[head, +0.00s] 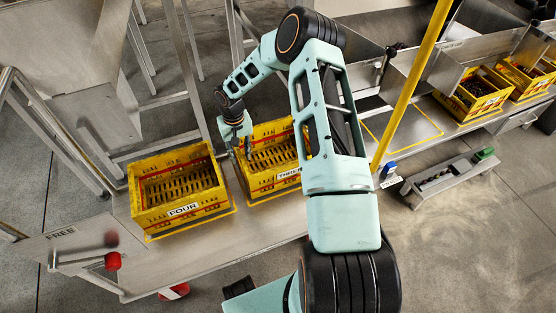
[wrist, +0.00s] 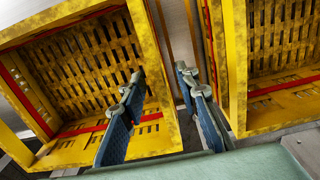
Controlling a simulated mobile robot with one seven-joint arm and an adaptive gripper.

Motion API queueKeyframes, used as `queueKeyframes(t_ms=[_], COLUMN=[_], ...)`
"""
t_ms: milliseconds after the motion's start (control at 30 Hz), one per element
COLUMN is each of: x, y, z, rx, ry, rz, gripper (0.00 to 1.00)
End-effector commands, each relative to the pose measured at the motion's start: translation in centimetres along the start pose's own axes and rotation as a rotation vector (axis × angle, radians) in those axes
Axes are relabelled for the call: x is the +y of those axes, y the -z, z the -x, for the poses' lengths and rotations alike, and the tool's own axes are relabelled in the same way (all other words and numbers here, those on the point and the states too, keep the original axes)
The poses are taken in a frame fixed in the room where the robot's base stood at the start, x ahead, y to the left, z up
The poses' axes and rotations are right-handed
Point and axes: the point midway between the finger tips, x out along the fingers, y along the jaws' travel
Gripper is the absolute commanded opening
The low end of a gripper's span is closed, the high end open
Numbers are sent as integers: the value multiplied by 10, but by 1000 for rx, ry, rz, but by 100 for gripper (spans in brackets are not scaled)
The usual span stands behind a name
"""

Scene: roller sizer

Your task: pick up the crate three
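Crate three (head: 262,190) is a yellow, worn, slatted crate on the metal bench in the head view, with its label partly hidden by my arm. It looks empty. My gripper (head: 241,150) is at its left wall, by the gap to crate four. In the wrist view, my gripper (wrist: 160,88) is open, with one finger over the inside of a yellow crate, which appears to be crate three (wrist: 158,120), and the other in the gap outside its wall. I cannot tell if either finger touches the wall.
Crate four (head: 183,210), yellow and seemingly empty, stands close on the left; a neighbouring crate (wrist: 238,70) shows at the wrist view's right. A bench area marked FREE (head: 62,233) is bare. A yellow post (head: 412,85) stands right of my arm. Filled crates (head: 474,96) stand farther right.

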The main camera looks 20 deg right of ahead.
Motion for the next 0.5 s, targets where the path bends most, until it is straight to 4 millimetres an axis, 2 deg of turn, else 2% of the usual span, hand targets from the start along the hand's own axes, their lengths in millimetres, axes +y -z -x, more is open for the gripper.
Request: queueKeyframes(t_ms=[33,267,500], x=[0,0,1], y=[0,1,4], z=[-10,-28,-64], rx=[0,1,0], ry=[1,1,1], rz=[-1,0,0], gripper=[29,29,29])
